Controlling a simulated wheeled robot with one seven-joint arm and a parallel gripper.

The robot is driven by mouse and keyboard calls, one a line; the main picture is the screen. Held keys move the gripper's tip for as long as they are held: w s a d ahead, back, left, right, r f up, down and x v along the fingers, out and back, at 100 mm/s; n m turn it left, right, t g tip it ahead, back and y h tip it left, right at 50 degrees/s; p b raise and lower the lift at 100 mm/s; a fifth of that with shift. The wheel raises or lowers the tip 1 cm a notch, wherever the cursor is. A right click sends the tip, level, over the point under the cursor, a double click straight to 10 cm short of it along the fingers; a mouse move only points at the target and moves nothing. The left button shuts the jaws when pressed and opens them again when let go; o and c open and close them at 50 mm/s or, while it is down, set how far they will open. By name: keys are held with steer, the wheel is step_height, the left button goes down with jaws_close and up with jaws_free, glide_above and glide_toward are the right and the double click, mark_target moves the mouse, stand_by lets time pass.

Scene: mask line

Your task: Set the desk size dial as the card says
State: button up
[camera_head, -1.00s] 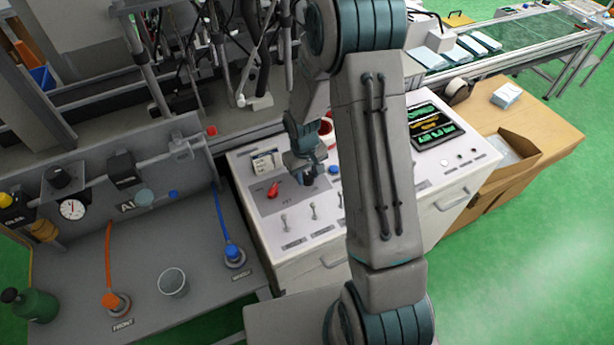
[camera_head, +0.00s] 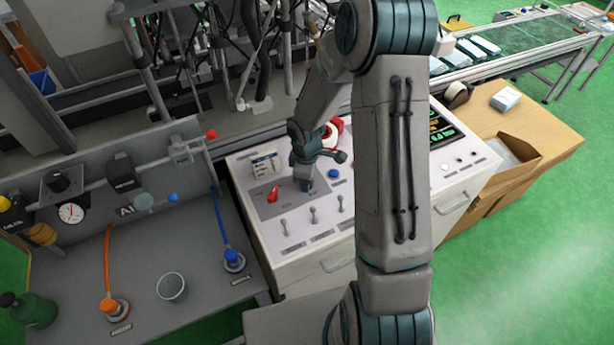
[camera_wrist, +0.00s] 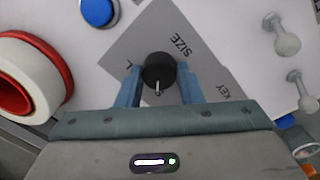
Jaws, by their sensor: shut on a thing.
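The size dial (camera_wrist: 160,66) is a round black knob with a pale pointer line, beside the printed word SIZE in the wrist view. The pointer is toward the bottom of that picture, toward my palm. A letter, seemingly L, is printed left of the dial; other marks are hidden. My gripper (camera_wrist: 159,88) is shut on the dial, one blue finger on each side. In the head view my gripper (camera_head: 306,186) is down on the grey panel plate, hiding the dial. The card (camera_head: 265,166) stands at the panel's back left; its writing is too small to read.
A red key switch (camera_head: 273,193) is left of my gripper. A blue button (camera_head: 333,173) and a red-and-white ring (camera_wrist: 32,80) are also close. Several toggle levers (camera_head: 313,214) stand along the front. A dark screen (camera_head: 441,126) is at the right.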

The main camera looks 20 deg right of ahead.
steer(key=shift+n, duration=0.6)
steer(key=o, duration=1)
steer(key=shift+c, duration=0.2)
steer(key=shift+r, duration=0.1)
step_height(320, 180, up, 14)
steer(key=shift+s+a+p, duration=0.2)
steer(key=shift+s+p, duration=0.1)
steer(key=shift+s, duration=0.1)
